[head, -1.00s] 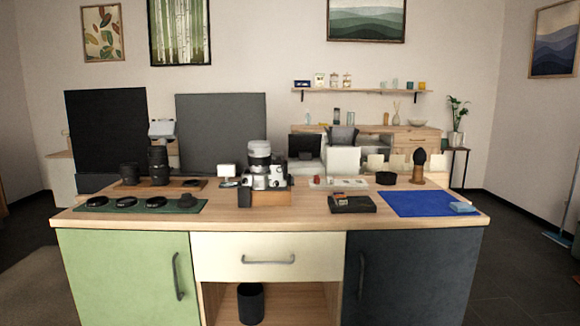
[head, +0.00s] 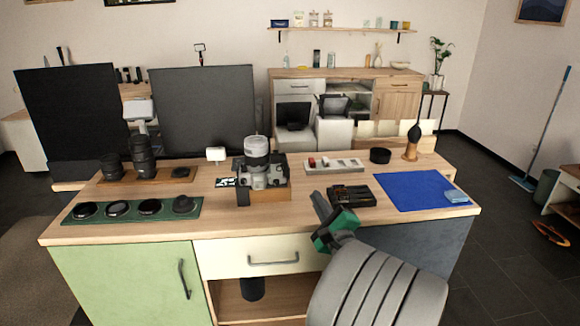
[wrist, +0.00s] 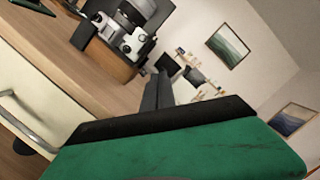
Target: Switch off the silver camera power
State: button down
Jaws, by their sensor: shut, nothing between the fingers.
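The silver camera (head: 257,172) stands on a small wooden block (head: 272,194) near the middle of the table (head: 220,215), its big lens pointing up. In the wrist view the camera (wrist: 131,42) is at the upper left, tilted by the view, with small dials on its top. I cannot make out which part is the power switch. In the wrist view my gripper's dark fingers (wrist: 157,88) are together and empty, pointing toward the camera's right side.
A black battery charger (head: 352,195) lies just beyond my gripper, and a blue mat (head: 410,190) is right of it. A green mat (head: 130,211) with lens filters is at left. A tray (head: 333,166) and a small white light (head: 215,154) flank the camera.

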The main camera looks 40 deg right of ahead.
aim_at(283, 164)
jog(key=w+d+r+p, duration=0.1)
jog(key=w+r, duration=0.2)
jog(key=w, duration=0.8)
jog(key=shift+r+p, duration=0.35)
jog(key=shift+d, duration=0.1)
